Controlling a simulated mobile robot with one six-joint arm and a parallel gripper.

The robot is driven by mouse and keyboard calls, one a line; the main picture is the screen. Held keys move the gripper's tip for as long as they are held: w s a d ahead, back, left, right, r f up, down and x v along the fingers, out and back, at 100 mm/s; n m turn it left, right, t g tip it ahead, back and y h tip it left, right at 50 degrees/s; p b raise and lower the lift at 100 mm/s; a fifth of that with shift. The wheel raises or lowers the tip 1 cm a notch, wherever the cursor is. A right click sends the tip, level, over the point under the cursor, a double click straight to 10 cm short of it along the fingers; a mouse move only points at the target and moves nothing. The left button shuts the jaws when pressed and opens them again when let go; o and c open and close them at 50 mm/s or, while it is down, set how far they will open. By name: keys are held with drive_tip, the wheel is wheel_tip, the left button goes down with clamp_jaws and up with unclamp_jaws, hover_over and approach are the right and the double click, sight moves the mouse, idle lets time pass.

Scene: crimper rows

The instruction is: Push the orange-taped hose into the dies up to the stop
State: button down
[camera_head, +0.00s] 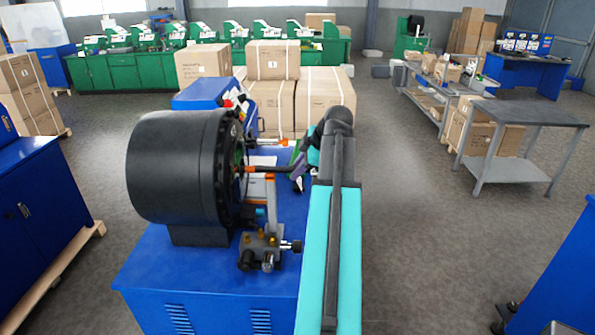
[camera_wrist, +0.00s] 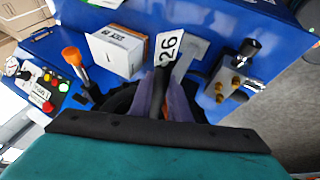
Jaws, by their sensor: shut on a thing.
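The black crimper drum (camera_head: 170,165) stands on a blue bench, its die face turned right. A black hose (camera_head: 275,169) runs level from the die opening to my gripper (camera_head: 298,172). An orange band (camera_head: 250,169) shows on the hose right at the die face; the hose end beyond it is hidden, so I cannot tell its depth or whether it touches the stop. My gripper is shut on the hose, right of the dies. In the wrist view its purple fingers (camera_wrist: 166,100) close around the dark hose, and the dies are mostly hidden behind my wrist.
A valve block with brass fittings (camera_head: 262,245) sits in front of the dies. In the wrist view a white box (camera_wrist: 116,52), a "26" tag (camera_wrist: 168,48) and an orange-topped lever (camera_wrist: 73,56) are close by. Cartons (camera_head: 320,100) stand behind the bench. Open floor lies right.

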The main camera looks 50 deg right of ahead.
drive_tip(key=shift+w+r, duration=0.1)
drive_tip(key=shift+r, duration=0.05)
drive_tip(key=shift+c, duration=1.9)
unclamp_jaws()
drive_tip(key=p+v, duration=0.2)
drive_tip(key=v, duration=0.5)
drive_tip(key=shift+p, duration=0.3)
drive_tip(key=shift+a, duration=0.1)
idle(0.6)
